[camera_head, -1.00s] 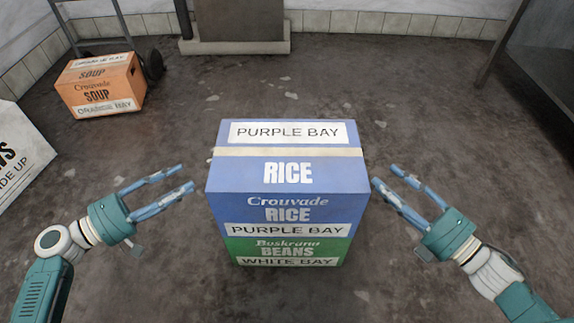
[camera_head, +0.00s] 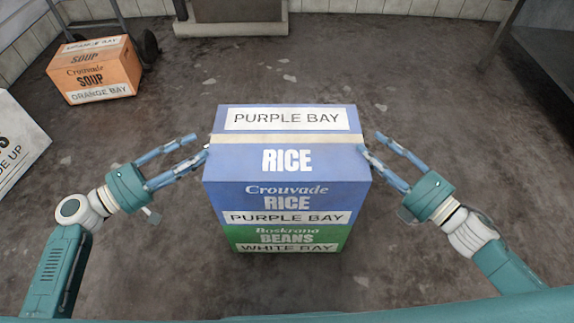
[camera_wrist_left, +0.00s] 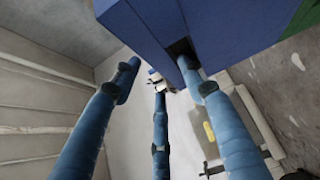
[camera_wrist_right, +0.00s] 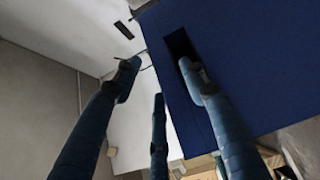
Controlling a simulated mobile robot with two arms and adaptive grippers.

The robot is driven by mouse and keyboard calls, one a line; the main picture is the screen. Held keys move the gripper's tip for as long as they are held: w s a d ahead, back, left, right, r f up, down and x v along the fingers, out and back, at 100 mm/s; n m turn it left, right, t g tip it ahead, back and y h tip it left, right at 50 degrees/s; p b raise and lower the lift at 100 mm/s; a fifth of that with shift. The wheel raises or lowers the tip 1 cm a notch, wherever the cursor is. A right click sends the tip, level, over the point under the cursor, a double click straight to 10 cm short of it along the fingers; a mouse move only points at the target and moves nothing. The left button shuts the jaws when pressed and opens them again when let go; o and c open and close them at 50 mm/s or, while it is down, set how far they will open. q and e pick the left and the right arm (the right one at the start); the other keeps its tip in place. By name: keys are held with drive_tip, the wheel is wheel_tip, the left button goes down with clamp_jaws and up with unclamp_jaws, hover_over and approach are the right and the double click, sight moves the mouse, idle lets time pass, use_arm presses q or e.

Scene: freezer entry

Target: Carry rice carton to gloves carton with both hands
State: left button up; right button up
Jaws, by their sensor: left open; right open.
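The blue rice carton (camera_head: 285,160), labelled PURPLE BAY, sits on the green beans carton (camera_head: 245,240), labelled WHITE BAY. My left gripper (camera_head: 201,145) is open at the carton's left side. In the left wrist view, one finger (camera_wrist_left: 192,72) reaches to the dark hand slot in the blue side. My right gripper (camera_head: 369,144) is open at the carton's right side. In the right wrist view, one finger (camera_wrist_right: 192,75) is at the dark slot there; how deep it goes is unclear. No carton reading gloves is visible.
An orange soup carton (camera_head: 97,75) is on a hand truck (camera_head: 148,45) at the back left. A white carton (camera_head: 15,145) is cut off at the left edge. A grey plinth (camera_head: 230,25) stands at the back, a dark table (camera_head: 545,50) at the right. Floor around the stack is clear.

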sight(211, 144)
use_arm(q)
drive_tip(key=x, duration=0.6)
use_arm(e)
drive_tip(key=x, duration=0.6)
use_arm(q)
clamp_jaws()
use_arm(e)
clamp_jaws()
